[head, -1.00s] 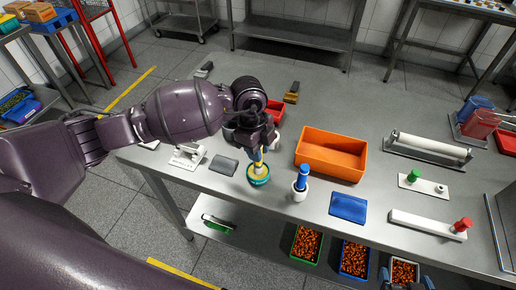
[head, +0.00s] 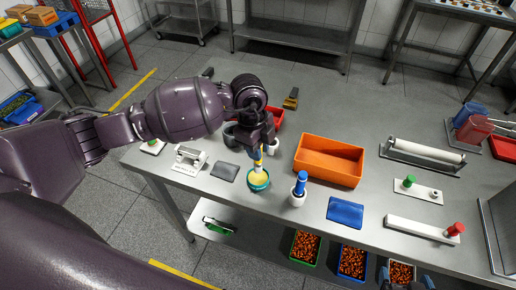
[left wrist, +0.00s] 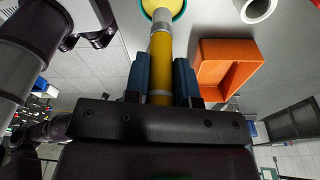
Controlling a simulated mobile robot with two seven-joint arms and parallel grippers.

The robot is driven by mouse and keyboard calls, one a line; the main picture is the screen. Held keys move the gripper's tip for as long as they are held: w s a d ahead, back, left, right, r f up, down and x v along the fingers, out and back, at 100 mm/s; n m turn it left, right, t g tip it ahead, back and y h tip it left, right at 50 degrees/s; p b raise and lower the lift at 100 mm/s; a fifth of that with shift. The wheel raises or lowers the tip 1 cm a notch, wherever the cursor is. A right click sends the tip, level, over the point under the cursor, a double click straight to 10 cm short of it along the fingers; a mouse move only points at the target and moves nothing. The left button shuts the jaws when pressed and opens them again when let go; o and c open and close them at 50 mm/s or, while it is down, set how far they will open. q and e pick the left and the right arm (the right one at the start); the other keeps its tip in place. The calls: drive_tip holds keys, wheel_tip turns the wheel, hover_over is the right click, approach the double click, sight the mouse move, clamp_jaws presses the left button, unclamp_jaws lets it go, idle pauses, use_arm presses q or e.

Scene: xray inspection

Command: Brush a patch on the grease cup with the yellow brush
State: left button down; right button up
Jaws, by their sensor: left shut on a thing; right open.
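The grease cup (head: 258,184) is a small teal cup with yellow contents, near the front of the steel table. My left gripper (head: 263,147) is shut on the yellow brush (head: 257,159) and points it down over the cup. In the left wrist view, the yellow handle (left wrist: 160,65) runs between the blue fingers toward the cup's teal rim (left wrist: 181,14). The bristles are hidden, and I cannot tell whether they touch the grease. My right gripper (head: 408,280) is partly visible at the bottom edge, open, away from the cup.
A grey pad (head: 225,172) lies left, a blue pad (head: 345,208) right. An orange bin (head: 329,161) stands behind. Bins of orange pieces (head: 305,246) sit below the table edge.

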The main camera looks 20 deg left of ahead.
use_arm(q)
drive_tip(key=shift+r+p, duration=0.8)
drive_tip(key=shift+r, duration=0.9)
